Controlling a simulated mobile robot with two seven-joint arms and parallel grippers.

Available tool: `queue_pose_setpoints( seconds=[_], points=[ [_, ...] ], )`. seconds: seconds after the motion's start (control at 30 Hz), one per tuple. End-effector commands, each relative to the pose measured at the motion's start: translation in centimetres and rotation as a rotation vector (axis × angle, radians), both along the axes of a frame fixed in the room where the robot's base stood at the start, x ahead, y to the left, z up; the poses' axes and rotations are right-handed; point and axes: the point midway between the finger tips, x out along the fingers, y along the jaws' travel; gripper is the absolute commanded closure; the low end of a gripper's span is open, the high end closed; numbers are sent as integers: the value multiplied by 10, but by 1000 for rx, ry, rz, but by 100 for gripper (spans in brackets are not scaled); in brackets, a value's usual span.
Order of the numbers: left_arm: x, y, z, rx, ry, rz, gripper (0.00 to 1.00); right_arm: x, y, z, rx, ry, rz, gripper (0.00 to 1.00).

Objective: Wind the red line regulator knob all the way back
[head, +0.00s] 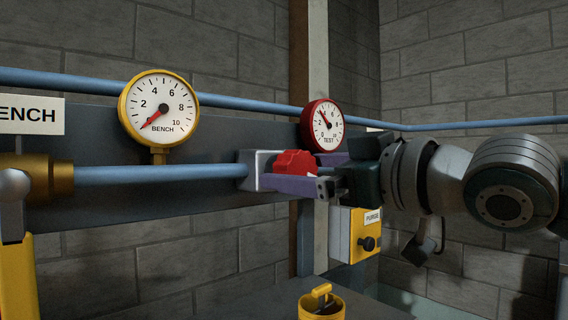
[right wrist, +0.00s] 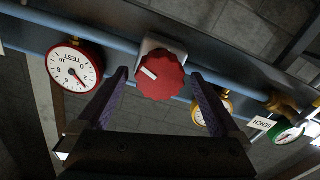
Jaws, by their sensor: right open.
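The red regulator knob (head: 293,163) has a scalloped rim and sits on a pale grey body (head: 250,172) on the blue pipe. In the right wrist view the knob (right wrist: 162,75) faces me, its white mark pointing to the upper left. My right gripper (right wrist: 160,78) is open, with one purple finger on each side of the knob and visible gaps between. In the head view the near finger (head: 288,186) passes in front of the knob's lower part. The red-rimmed TEST gauge (head: 322,126) has its needle up and left, well above zero. My left gripper is not in view.
The yellow BENCH gauge (head: 159,108), left of the knob, has its needle near zero. A yellow PURGE box (head: 361,235) hangs below my right gripper. A yellow container (head: 321,305) stands low in front. A brass fitting (head: 38,180) is at the left.

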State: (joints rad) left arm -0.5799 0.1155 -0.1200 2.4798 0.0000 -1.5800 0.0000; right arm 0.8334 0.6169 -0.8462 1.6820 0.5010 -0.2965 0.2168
Motion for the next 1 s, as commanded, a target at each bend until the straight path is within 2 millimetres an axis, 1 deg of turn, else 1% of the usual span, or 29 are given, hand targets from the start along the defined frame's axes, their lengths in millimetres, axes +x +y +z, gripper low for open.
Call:
queue_pose_setpoints(
  seconds=[0.07,0.1,0.83,1.0],
  points=[
    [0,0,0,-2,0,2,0,0,0,0,0,0,0,0],
    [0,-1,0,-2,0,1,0,0,0,0,0,0,0,2],
    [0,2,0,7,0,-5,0,0,-1,0,1,0,-1,84],
    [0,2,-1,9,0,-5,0,0,-1,0,-6,-5,-1,84]
  ],
)
